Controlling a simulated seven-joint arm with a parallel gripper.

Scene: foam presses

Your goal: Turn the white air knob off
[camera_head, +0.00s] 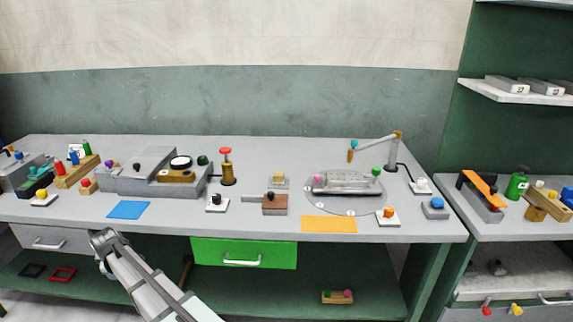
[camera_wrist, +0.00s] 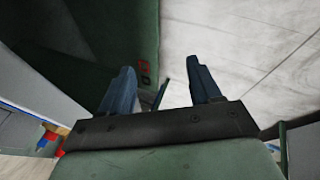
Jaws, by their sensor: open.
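A small white knob (camera_head: 421,183) on a white plate stands at the right of the main bench, beside a cable. Its exact setting is too small to read. My gripper (camera_wrist: 162,88) shows in the wrist view with its two dark blue fingers apart and nothing between them. It faces the pale floor and a dark green panel, and no knob shows between the fingers. In the head view my arm reaches up from the bottom to the bench's front edge at left, far from the white knob. The gripper itself cannot be made out there.
Near the knob are an orange knob (camera_head: 388,213) on a white plate, a blue button box (camera_head: 436,208), a grey press (camera_head: 345,183) and a swing arm (camera_head: 375,142). An orange mat (camera_head: 329,224) lies in front. A green drawer (camera_head: 243,253) is under the bench.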

